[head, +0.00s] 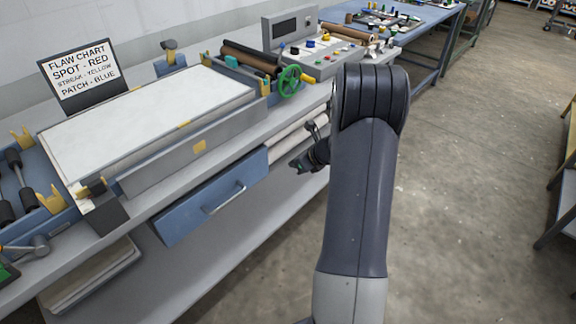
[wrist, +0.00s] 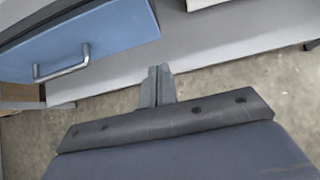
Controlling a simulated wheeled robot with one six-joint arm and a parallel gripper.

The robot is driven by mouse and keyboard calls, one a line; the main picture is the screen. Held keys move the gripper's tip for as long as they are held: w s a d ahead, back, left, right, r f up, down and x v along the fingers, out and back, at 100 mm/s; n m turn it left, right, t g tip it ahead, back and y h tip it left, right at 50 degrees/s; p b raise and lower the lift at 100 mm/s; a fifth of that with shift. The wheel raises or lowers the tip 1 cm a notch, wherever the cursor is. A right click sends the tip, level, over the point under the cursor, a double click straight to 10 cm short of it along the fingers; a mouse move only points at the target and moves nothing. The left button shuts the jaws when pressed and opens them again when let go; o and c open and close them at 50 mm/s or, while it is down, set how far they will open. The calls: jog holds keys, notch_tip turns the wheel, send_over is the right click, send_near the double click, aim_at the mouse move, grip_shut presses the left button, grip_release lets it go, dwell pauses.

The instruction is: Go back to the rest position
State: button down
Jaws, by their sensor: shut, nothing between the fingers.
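My gripper (wrist: 158,86) shows in the wrist view with its two fingers together and nothing between them. It points toward the lower shelf of the bench and the floor. In the head view my gripper (head: 298,166) is small and dark, in front of the bench's front edge, to the right of the blue drawer (head: 212,196). My arm's large links stand in front of it and hide part of the wrist. The drawer, with its metal handle (wrist: 62,64), also shows at the upper left of the wrist view.
The bench holds a white-topped press bed (head: 150,115), a flaw chart sign (head: 80,72), rollers, a green handwheel (head: 289,82) and a control box (head: 300,45). The drawer front juts out below the bench top. Open concrete floor (head: 470,170) lies to the right.

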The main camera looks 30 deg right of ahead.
jog(key=shift+v, duration=0.8)
